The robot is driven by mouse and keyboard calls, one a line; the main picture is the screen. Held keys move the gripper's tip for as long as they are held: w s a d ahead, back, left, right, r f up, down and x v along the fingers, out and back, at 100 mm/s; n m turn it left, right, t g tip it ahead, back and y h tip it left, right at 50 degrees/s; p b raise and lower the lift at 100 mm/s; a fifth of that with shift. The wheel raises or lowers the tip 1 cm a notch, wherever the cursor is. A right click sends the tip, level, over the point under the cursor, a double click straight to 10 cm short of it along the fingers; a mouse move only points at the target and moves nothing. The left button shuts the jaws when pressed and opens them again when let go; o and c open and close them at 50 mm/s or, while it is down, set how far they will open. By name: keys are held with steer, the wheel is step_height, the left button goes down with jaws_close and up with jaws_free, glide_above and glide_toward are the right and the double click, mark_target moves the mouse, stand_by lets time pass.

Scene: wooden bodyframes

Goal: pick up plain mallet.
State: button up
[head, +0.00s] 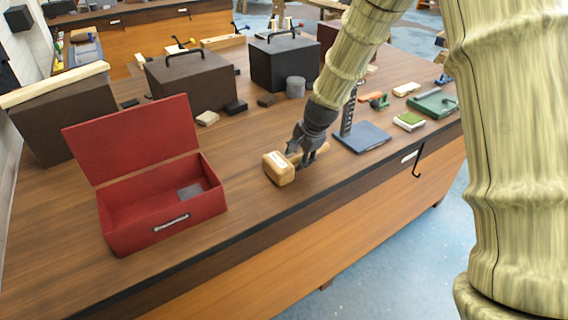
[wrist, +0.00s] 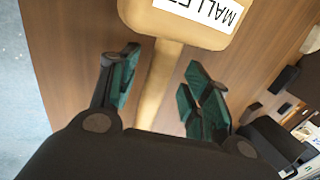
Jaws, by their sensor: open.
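The wooden mallet (head: 279,168) lies on the workbench near its front edge, to the right of the red box. Its block head carries a white label, which reads "MALLET" in the wrist view (wrist: 200,14). My gripper (head: 307,153) is down at the mallet's handle, just right of the head. In the wrist view my gripper (wrist: 160,85) is open, with one green-padded finger on each side of the handle (wrist: 160,82). A gap shows between each finger and the handle. The far end of the handle is hidden under my gripper's body.
An open red toolbox (head: 160,205) stands left of the mallet. A dark stand with a flat base (head: 362,138) is close on the right. A grey cylinder (head: 295,87) and dark cases (head: 190,82) stand behind. The bench (head: 250,215) is clear in front.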

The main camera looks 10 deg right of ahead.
steer(key=shift+x, duration=0.9)
jaws_close()
steer(key=shift+w+r, duration=0.1)
steer(key=shift+r, duration=0.05)
